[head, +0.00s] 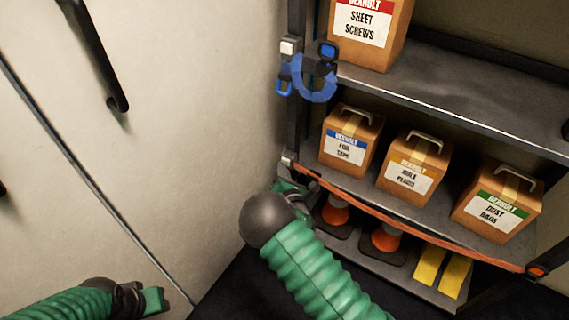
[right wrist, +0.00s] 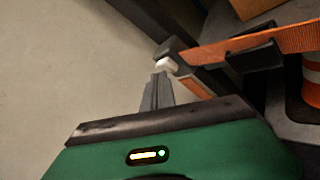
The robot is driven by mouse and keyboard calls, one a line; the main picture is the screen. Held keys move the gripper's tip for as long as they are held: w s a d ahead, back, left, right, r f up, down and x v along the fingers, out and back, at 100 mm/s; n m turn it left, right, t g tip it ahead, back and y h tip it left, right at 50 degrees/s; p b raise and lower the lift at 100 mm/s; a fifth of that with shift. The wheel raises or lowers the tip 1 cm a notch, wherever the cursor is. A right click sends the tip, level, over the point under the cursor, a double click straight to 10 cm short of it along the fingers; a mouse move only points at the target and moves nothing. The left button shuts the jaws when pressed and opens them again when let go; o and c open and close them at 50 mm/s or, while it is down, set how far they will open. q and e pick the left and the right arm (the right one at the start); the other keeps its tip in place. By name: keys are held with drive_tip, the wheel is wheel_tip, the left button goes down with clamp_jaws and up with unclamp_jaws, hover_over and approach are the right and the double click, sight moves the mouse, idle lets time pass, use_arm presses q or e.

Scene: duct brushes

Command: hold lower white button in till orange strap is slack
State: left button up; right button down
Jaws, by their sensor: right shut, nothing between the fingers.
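The lower white button (right wrist: 166,65) sits on the dark buckle of the orange strap (right wrist: 255,45) at the left shelf post. In the head view the buckle is small, and the orange strap (head: 400,218) runs from it across the shelf front with a slight downward bow. My right gripper (right wrist: 158,80) is shut and empty. Its fingertips are right at the button; I cannot tell whether they press it. In the head view my right wrist partly hides this gripper (head: 290,187). My left gripper (head: 150,299) is low at the left, away from the shelf, its jaws unclear.
An upper white button (head: 290,46) sits by a coiled blue strap (head: 316,85). Boxes labelled foil tape (head: 349,140), hole plugs (head: 412,172) and dust bags (head: 495,205) stand behind the orange strap. Cones (head: 386,238) are below. A pale wall (head: 200,120) borders the left.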

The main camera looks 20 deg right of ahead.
drive_tip(key=shift+w+d, duration=0.2)
drive_tip(key=shift+d, duration=0.05)
idle(0.4)
drive_tip(key=shift+a, duration=0.1)
drive_tip(key=shift+s+a, duration=0.6)
drive_tip(key=shift+a, duration=0.05)
